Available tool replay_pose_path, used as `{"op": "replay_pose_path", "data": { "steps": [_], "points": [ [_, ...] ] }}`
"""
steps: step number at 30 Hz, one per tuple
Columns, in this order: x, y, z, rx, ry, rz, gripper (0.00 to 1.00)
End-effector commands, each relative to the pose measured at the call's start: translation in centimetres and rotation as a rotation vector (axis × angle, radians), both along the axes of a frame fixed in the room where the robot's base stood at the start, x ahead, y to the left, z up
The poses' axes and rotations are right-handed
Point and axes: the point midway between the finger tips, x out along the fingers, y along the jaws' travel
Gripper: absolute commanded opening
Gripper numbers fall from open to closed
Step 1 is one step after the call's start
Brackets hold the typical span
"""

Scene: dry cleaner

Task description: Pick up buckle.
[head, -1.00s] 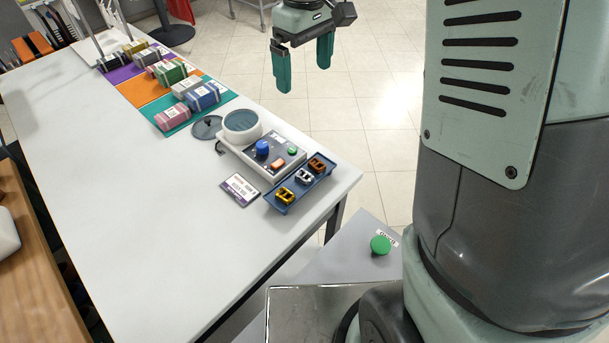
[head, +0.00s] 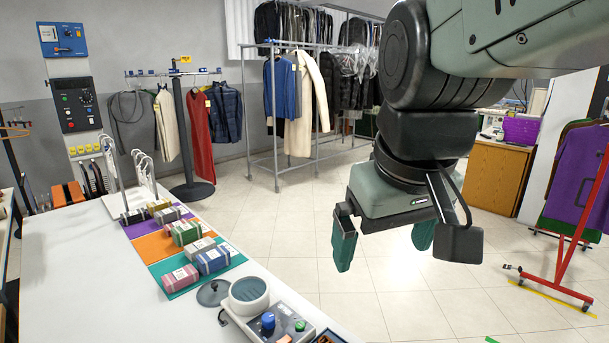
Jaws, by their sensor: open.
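My gripper (head: 384,238) hangs in the air over the tiled floor, to the right of the white table. Its two green fingers point down, apart, with nothing visible between them. The buckles are cut off below the bottom edge of the head view now. One second ago a gold, a silver and a brown buckle showed in a small blue tray at the table's near right end. Now only a sliver of that blue tray (head: 329,337) shows at the bottom edge.
A control box with a round grey-topped dish (head: 249,293) stands on the white table (head: 90,270) near its right edge. Behind it, wrapped bundles lie on purple, orange and teal mats (head: 190,264). Garment racks (head: 277,110) stand farther back. A red rail stand (head: 570,235) is at right.

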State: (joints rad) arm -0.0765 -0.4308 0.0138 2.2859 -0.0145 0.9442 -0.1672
Motion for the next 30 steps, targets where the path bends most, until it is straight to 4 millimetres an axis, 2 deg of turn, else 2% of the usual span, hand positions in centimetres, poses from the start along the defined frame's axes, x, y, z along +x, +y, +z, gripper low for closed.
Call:
{"op": "replay_pose_path", "data": {
  "steps": [1,3,8,9,18,19,26,30],
  "points": [
    [-1.8,-0.5,0.2,0.016,-0.039,-0.046,1.0],
    [-3.7,-1.0,0.0,0.038,-0.076,-0.102,1.0],
    [-6.2,-1.6,-0.5,0.075,-0.133,-0.183,1.0],
    [-6.6,-1.7,-0.6,0.08,-0.14,-0.194,0.95],
    [-7.0,-1.8,-0.7,0.086,-0.147,-0.209,0.49],
    [-7.0,-1.8,-0.7,0.086,-0.147,-0.209,0.47],
    [-6.9,-1.8,-0.7,0.09,-0.146,-0.211,0.47],
    [-5.4,-1.2,-1.1,0.156,-0.103,-0.293,0.47]
  ]
}}
